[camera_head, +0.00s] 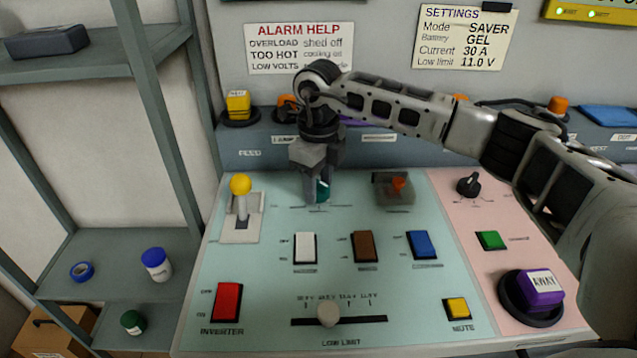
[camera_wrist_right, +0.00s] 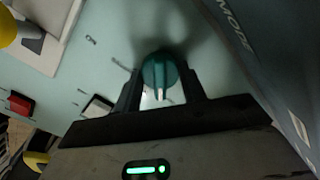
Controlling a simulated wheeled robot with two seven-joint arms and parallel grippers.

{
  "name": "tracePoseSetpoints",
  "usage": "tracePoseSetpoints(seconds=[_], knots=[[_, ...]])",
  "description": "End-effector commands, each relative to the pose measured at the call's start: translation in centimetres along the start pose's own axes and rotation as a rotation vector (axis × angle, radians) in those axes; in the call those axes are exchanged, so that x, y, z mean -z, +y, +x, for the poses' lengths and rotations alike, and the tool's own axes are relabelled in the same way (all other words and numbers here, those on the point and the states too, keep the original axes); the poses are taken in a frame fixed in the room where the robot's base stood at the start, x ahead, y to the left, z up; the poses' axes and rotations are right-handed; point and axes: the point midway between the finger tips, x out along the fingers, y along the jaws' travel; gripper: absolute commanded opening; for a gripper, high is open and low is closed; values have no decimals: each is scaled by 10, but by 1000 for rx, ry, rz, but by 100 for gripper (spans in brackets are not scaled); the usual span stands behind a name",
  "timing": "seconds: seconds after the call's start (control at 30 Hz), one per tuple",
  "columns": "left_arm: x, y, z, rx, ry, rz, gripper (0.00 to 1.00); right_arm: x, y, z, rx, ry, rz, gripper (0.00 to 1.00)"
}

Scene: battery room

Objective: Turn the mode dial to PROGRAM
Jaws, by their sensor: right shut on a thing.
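The mode dial is a teal knob (camera_head: 322,190) on the light-green panel (camera_head: 270,275), in the upper middle. In the right wrist view the teal dial (camera_wrist_right: 158,74) has a pale pointer mark, and the word MODE is printed on a surface at the upper right. My right gripper (camera_head: 318,180) reaches down from above and is shut on the dial, with one finger on each side of it in the wrist view (camera_wrist_right: 162,90). The scale markings around the dial are too small or covered to read. My left gripper is not in view.
A yellow-knobbed lever (camera_head: 241,187) stands left of the dial, and a red switch under a clear cover (camera_head: 396,187) stands right. Rocker switches, including a white one (camera_head: 305,247), lie in front. A slider (camera_head: 328,315) is near the front edge. A shelf (camera_head: 90,250) stands at left.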

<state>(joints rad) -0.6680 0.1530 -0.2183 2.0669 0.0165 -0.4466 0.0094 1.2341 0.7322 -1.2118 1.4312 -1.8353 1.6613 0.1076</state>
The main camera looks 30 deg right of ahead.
Motion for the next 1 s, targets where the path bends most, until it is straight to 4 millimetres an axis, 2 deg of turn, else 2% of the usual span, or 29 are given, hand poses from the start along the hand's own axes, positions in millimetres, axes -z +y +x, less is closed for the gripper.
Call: tracePoseSetpoints(seconds=[0.47, 0.5, 0.53, 0.57, 0.87, 1.0], knots=[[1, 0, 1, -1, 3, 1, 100, -1, 0, -2, 1, -5, -15, 18], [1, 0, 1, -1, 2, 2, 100, -1, 0, -2, 1, -5, -15, 52], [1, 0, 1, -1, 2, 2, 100, -1, 0, -2, 1, -5, -15, 60], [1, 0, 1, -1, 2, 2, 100, -1, 0, -2, 1, -5, -15, 63], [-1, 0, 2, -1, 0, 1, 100, -1, 0, -2, 1, -3, -13, 63], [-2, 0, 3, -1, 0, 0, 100, -1, -1, -16, 2, -6, -12, 63]])
